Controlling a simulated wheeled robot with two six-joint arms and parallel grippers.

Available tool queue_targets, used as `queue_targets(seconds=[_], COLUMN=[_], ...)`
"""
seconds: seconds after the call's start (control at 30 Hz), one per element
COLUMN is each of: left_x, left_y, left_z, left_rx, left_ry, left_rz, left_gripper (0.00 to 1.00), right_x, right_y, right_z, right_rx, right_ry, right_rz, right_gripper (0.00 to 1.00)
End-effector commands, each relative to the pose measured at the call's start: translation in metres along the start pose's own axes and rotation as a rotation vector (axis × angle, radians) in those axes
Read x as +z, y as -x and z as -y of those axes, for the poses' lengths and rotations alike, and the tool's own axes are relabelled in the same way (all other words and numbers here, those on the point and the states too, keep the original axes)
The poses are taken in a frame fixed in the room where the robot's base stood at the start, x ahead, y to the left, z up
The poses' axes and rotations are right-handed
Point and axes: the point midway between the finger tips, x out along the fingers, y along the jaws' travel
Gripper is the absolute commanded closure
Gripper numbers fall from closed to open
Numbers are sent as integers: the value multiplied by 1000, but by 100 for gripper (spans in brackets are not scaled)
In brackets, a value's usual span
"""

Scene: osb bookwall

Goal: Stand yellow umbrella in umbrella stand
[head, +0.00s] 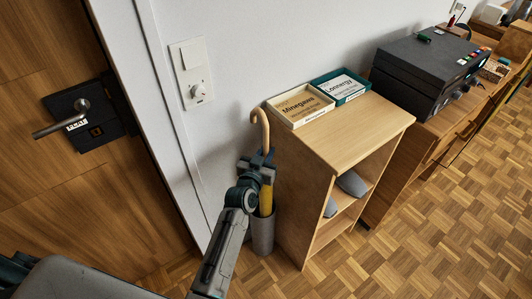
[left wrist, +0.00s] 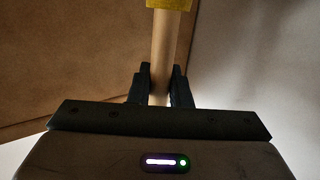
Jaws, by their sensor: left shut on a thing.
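The yellow umbrella (head: 266,201) is upright, with its curved wooden handle (head: 261,117) at the top. My left gripper (head: 260,162) is shut on the wooden shaft below the crook. In the left wrist view the shaft (left wrist: 164,42) runs between the fingers of the left gripper (left wrist: 160,88), with a yellow part (left wrist: 170,4) at the top edge. The grey cylindrical umbrella stand (head: 263,237) is on the floor directly below. The yellow part goes down into its opening; the lower end is hidden. My right gripper is out of view.
A wooden shelf unit (head: 345,135) stands close right of the stand, with two letter trays (head: 300,104) on top. The wall (head: 225,90) is close behind. A wooden door (head: 60,200) is at left. A black printer (head: 430,72) is on a desk at right.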

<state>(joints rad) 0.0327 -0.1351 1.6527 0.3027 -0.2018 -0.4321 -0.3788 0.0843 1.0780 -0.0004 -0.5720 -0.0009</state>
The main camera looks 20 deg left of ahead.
Motion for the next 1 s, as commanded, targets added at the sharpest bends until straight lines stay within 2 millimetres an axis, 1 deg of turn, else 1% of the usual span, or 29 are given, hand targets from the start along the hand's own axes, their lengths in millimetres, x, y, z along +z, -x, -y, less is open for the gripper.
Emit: queue_targets(seconds=[0.03, 0.07, 0.1, 0.17, 0.5, 0.63, 0.7, 0.77, 0.8, 1.0], left_x=[-1, -1, -1, -1, 0, 1, 1, 2, 2, 2], left_y=[0, 0, 0, 0, 0, 5, 13, 23, 31, 72], left_z=[0, 0, 0, 0, 0, 0, 0, 0, 0, 0], left_rx=[0, 0, 0, 0, 0, 0, 0, -1, -1, -1], left_ry=[0, 0, 0, 0, 0, 0, 0, 0, 0, 1], left_rz=[-2, -2, -2, -2, 0, 0, -1, 1, 0, 0], left_gripper=[100, 77, 69, 57, 57, 57, 57, 57, 57, 57], right_x=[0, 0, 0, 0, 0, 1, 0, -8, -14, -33], right_y=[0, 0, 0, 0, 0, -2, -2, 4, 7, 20], right_z=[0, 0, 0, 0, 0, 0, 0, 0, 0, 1], right_rx=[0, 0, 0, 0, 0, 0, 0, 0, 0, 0], right_ry=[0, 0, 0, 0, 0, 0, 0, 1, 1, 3], right_rz=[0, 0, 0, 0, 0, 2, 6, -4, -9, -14], right_gripper=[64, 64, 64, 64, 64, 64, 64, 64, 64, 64])
